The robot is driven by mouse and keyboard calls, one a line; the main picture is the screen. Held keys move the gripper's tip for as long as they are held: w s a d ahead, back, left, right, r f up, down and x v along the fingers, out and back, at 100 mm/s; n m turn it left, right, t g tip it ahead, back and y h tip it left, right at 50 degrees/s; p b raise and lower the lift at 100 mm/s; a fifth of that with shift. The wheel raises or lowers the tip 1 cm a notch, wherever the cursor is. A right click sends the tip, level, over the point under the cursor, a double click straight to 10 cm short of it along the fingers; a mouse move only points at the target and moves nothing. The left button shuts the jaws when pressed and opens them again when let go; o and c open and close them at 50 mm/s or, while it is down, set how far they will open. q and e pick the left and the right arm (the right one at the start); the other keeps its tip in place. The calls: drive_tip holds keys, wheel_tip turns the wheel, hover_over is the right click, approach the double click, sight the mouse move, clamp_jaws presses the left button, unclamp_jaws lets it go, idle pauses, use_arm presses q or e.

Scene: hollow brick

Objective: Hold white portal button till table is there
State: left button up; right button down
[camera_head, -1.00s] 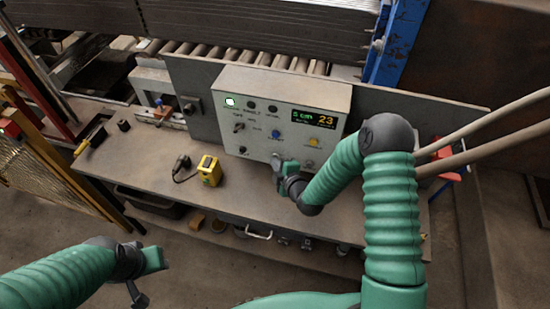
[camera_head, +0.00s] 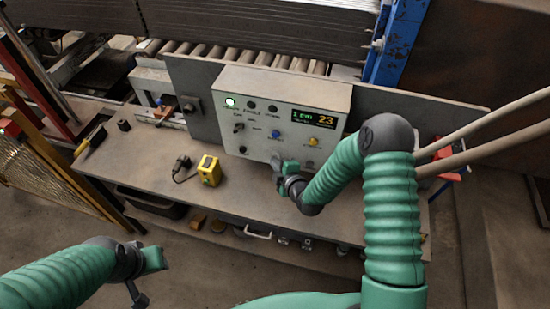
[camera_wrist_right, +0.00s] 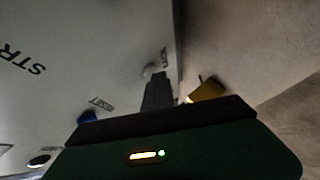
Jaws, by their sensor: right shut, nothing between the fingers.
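A grey control box (camera_head: 285,115) with a lit display (camera_head: 314,119) stands on the bench. In the right wrist view a round white button (camera_wrist_right: 150,70) sits on its panel, right at the tip of my right gripper (camera_wrist_right: 158,88); I cannot tell whether they touch. In the head view my right gripper (camera_head: 277,160) is shut and empty against the lower part of the panel, and hides the button there. My left gripper (camera_head: 150,260) is low at the left, away from the box; its jaws are unclear. I cannot single out the portal's table.
A yellow device (camera_head: 209,170) and a black plug (camera_head: 183,162) lie on the bench (camera_head: 140,165). Rollers (camera_head: 250,58) lie behind. A yellow-framed mesh (camera_head: 40,165) stands at left.

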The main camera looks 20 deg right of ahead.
drive_tip(key=shift+s+a, duration=0.45)
drive_tip(key=shift+s, duration=0.25)
drive_tip(key=s+a, duration=0.1)
drive_tip(key=s, duration=0.1)
drive_tip(key=s+a, duration=0.2)
drive_tip(key=shift+s, duration=0.1)
idle(0.4)
drive_tip(key=shift+d+b, duration=0.1)
drive_tip(key=shift+b, duration=0.2)
